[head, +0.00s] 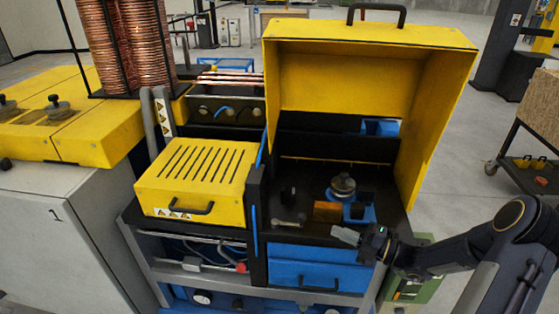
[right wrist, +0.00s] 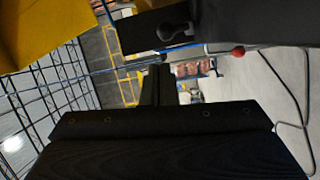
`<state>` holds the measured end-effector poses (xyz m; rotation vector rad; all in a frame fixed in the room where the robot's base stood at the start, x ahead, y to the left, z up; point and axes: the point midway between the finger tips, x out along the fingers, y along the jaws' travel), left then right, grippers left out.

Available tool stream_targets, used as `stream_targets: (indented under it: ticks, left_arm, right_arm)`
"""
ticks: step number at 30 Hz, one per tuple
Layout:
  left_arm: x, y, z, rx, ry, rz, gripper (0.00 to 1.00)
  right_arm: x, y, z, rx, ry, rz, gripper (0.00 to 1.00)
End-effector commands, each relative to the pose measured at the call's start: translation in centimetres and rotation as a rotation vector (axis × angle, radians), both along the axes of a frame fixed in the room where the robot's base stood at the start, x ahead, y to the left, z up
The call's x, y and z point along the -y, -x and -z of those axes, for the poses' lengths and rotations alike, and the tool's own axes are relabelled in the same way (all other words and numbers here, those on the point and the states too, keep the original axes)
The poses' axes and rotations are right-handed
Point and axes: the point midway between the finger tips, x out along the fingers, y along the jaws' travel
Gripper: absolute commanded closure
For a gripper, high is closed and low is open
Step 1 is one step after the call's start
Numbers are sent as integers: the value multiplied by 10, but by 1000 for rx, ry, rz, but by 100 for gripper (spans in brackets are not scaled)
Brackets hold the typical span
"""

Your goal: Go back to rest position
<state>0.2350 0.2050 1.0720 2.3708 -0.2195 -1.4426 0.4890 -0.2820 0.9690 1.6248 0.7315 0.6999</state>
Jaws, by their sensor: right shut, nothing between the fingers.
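My right arm comes in from the right in the head view. Its gripper (head: 347,236) is shut and empty above the front edge of the black work surface, in front of the open yellow hood (head: 345,75). In the right wrist view the closed fingers (right wrist: 156,86) point away with nothing between them. Straight copper tubes (head: 230,79) lie across the machine behind the slotted yellow cover (head: 195,180). My left gripper is not in view.
A machine fixture with a round metal top (head: 343,185) stands just behind my right gripper. A blue drawer (head: 315,274) is below it. Copper coils (head: 130,45) stand at the back left. Open floor (head: 455,150) lies to the right, before a wheeled cart (head: 530,140).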

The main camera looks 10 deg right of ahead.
Motion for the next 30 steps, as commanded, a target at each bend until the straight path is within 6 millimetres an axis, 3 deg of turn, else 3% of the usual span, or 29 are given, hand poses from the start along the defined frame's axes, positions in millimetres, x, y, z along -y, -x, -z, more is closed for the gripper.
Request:
stream_targets:
  ticks: [4, 8, 12, 15, 20, 24, 25, 30]
  left_arm:
    - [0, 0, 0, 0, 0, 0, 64]
    - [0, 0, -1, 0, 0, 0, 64]
    - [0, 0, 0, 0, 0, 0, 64]
    - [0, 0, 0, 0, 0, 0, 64]
    - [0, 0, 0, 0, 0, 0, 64]
    - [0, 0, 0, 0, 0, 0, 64]
    - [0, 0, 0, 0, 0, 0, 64]
    - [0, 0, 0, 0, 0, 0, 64]
  right_arm:
    - [-11, 6, -13, 64, 86, -46, 100]
    - [-44, 31, -45, 299, 374, -204, 100]
    - [-83, 83, -79, 727, 792, -467, 100]
    - [-99, 122, -93, 1073, 1059, -666, 100]
    - [-105, 181, -104, 1668, 1413, -998, 100]
    - [-97, 221, -106, 2192, 1631, -1307, 100]
    - [-95, 227, -106, -2285, -1655, 1366, 100]
    - [-82, 248, -104, -1966, -1261, 1214, 100]
